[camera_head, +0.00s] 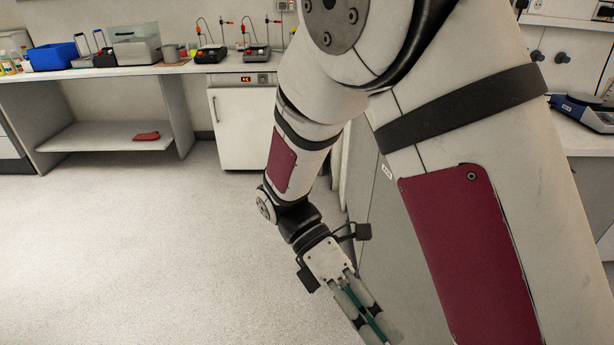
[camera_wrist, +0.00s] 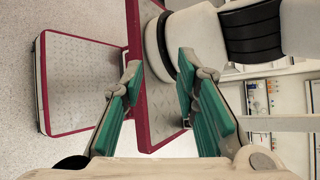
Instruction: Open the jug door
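A white under-counter cabinet (camera_head: 246,128) with a small lit red display stands at the back, below the bench. Its front door is shut, with a handle at its upper left edge; my arm hides its right side. No jug shows, and I cannot tell whether this is the jug door. My gripper (camera_head: 371,330) hangs low in the head view, pointing down and right, well apart from the cabinet. In the wrist view my gripper (camera_wrist: 162,66) has its two green-padded fingers spread, with nothing held between them.
A long bench (camera_head: 120,72) along the back wall carries a blue bin (camera_head: 53,57), a grey container and several small devices. A red item (camera_head: 146,136) lies on its lower shelf. Open floor (camera_head: 150,240) fills the left. A grey cabinet (camera_head: 375,210) stands close behind my arm.

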